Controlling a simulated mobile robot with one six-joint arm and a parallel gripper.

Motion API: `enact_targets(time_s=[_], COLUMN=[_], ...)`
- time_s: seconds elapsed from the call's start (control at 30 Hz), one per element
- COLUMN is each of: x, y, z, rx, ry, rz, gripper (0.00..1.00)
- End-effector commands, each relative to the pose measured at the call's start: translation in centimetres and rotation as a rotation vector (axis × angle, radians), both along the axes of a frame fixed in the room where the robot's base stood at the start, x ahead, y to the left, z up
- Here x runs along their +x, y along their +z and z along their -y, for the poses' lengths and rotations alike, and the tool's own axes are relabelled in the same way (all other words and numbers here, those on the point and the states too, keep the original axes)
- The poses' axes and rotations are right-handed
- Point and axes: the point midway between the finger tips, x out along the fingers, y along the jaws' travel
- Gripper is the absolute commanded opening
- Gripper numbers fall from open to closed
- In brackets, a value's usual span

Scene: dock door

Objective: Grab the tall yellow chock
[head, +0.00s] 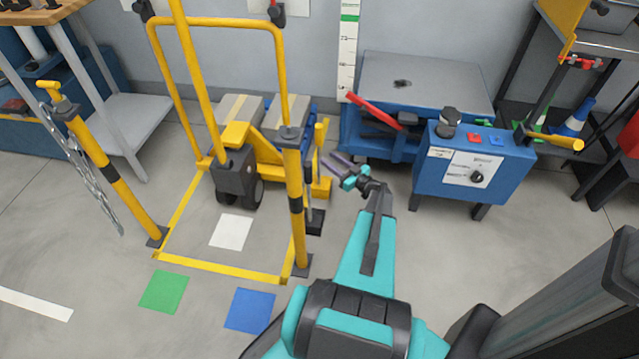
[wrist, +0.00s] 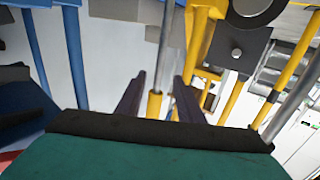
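The yellow frame (head: 297,210) stands just left of the chock. Behind it is a yellow pallet truck (head: 235,175) with boxes. A blue lift table (head: 420,90) with a red lever and a blue control box (head: 470,172) stand to the right.

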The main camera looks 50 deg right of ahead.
Motion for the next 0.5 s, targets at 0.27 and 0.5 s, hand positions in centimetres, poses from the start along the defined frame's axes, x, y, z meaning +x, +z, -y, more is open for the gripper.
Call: enact_targets(time_s=[0.27,0.5], x=[4.1,5.7], y=[-0.1,0.0], z=[0.2,0.3], rx=[0.000,0.000], ry=[0.001,-0.001], rz=[0.000,-0.001], gripper=[0.34,0.34])
